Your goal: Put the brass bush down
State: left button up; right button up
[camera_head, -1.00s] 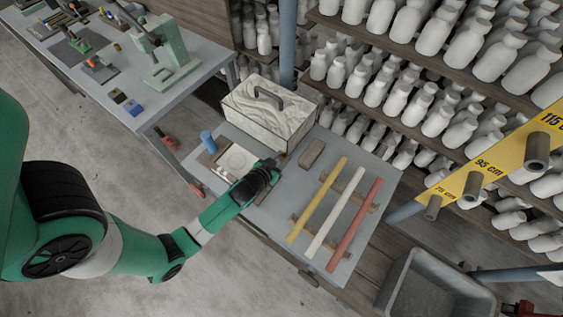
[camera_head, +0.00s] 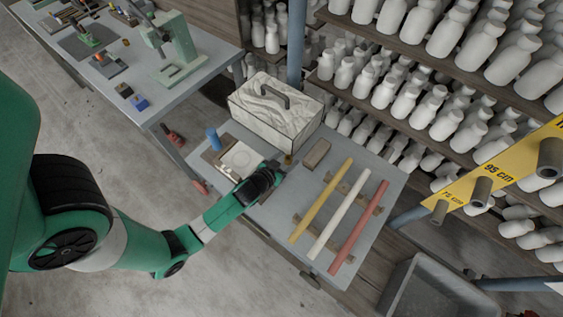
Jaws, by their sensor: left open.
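The brass bush (camera_head: 288,159) is a small gold-brown piece on the grey table. It stands just beyond my left gripper's tips, close to the near corner of the marbled box. My left gripper (camera_head: 276,170) is open and low over the table, on the near left side of the bush. Its dark fingers are small in this view, and I cannot tell whether they touch the bush. My right gripper is not in view.
The marbled box (camera_head: 268,118) with a dark handle stands behind. A brown block (camera_head: 316,153) and yellow, white and red rods (camera_head: 349,227) lie to the right. A blue cylinder (camera_head: 213,139) and a pale square plate (camera_head: 240,158) are left. Shelves of white bottles rise behind.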

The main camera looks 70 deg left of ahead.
pick_arm(q)
jog(key=p+v, duration=0.1)
jog(key=v, duration=1.1)
jog(key=shift+r+p, duration=0.15)
jog(key=shift+p, duration=0.15)
